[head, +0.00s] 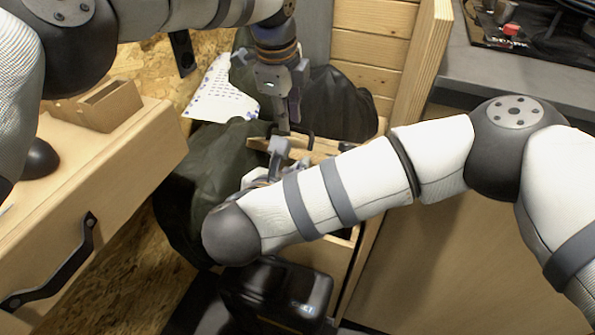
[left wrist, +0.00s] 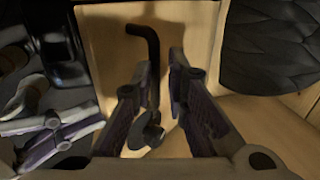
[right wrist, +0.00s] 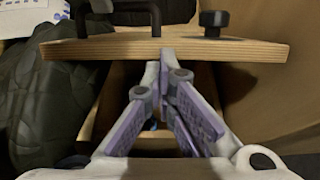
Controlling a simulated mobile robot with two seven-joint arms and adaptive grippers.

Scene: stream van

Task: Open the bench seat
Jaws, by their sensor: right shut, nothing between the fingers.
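The bench seat is a light wooden box with a wooden lid (head: 325,146). Part of the box front (head: 343,262) shows below my right arm. In the right wrist view the lid's edge (right wrist: 85,48) spans the top, with a black bar handle (right wrist: 115,18) and a black knob (right wrist: 213,20) on it. An opening into the box shows below the lid edge. My left gripper (head: 287,128) is above the lid, its fingers apart around or just above the handle (left wrist: 150,60); contact is unclear. My right gripper (right wrist: 163,68) is shut and empty at the lid's front edge, partly hidden by my arm in the head view.
Dark green bags (head: 222,165) lie against the box's left side and behind it. A black case (head: 275,292) stands in front. A wooden drawer unit (head: 110,165) is at left, a grey counter (head: 520,75) at right. Space around the box is tight.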

